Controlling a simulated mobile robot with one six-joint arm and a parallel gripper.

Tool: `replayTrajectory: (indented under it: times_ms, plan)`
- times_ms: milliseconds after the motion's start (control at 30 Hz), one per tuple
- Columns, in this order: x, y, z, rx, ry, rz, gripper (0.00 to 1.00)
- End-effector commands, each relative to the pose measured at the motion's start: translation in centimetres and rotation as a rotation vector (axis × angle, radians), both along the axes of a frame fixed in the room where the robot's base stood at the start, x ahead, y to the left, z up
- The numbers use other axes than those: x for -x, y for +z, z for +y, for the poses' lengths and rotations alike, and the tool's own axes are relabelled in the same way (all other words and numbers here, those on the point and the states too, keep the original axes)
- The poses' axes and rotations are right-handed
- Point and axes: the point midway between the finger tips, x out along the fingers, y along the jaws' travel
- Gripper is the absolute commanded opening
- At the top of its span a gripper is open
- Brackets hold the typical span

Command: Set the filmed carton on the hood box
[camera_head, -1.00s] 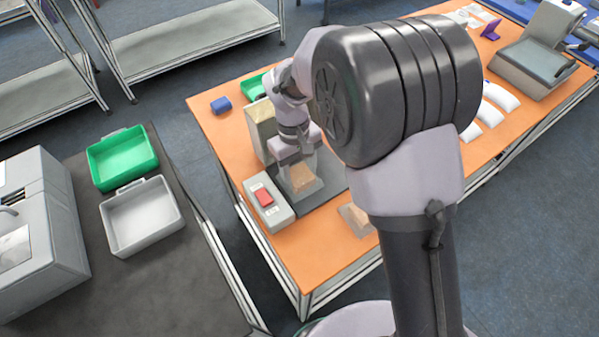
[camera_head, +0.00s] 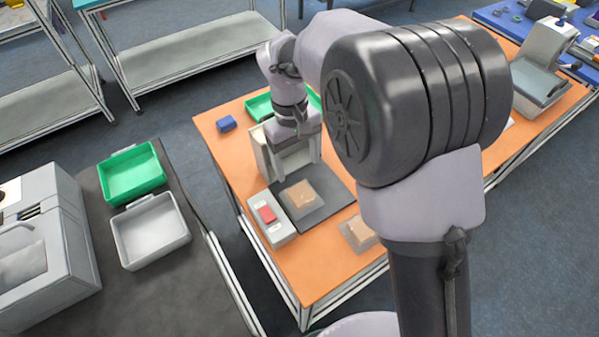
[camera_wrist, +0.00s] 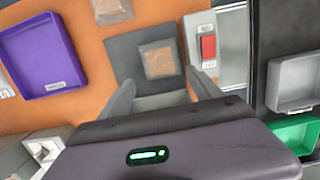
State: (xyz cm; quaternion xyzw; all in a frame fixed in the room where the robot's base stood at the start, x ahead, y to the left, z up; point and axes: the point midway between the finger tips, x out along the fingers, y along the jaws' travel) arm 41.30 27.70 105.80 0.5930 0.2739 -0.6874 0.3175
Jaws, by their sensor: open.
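A brown carton with a translucent, film-like cover (camera_head: 302,193) lies on a dark grey pad (camera_head: 330,204). It also shows in the wrist view (camera_wrist: 158,62). A second, similar carton (camera_head: 357,232) lies on the orange table near its front edge; the wrist view shows it too (camera_wrist: 112,10). A pale upright box (camera_head: 262,152) stands at the pad's back left, partly hidden by my gripper; I cannot tell for sure that it is the hood box. My gripper (camera_head: 292,166) is open, pointing down behind the pad carton. Its fingers (camera_wrist: 163,88) are empty and apart from that carton.
A grey control box with a red button (camera_head: 272,228) stands left of the pad. A blue block (camera_head: 226,123) and a green tray (camera_head: 258,106) are at the back. Green (camera_head: 132,176) and grey (camera_head: 151,232) trays sit on the left bench. The wrist view shows a purple tray (camera_wrist: 45,55).

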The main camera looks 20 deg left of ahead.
Motion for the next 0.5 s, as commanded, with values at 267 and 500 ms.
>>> replayTrajectory:
  times_ms: [267,500]
  plan:
    - [-0.2,1.8,-0.4,-0.009,-0.02,-0.008,0.74]
    - [3.2,13.3,-12.6,-0.208,-0.508,-0.19,0.74]
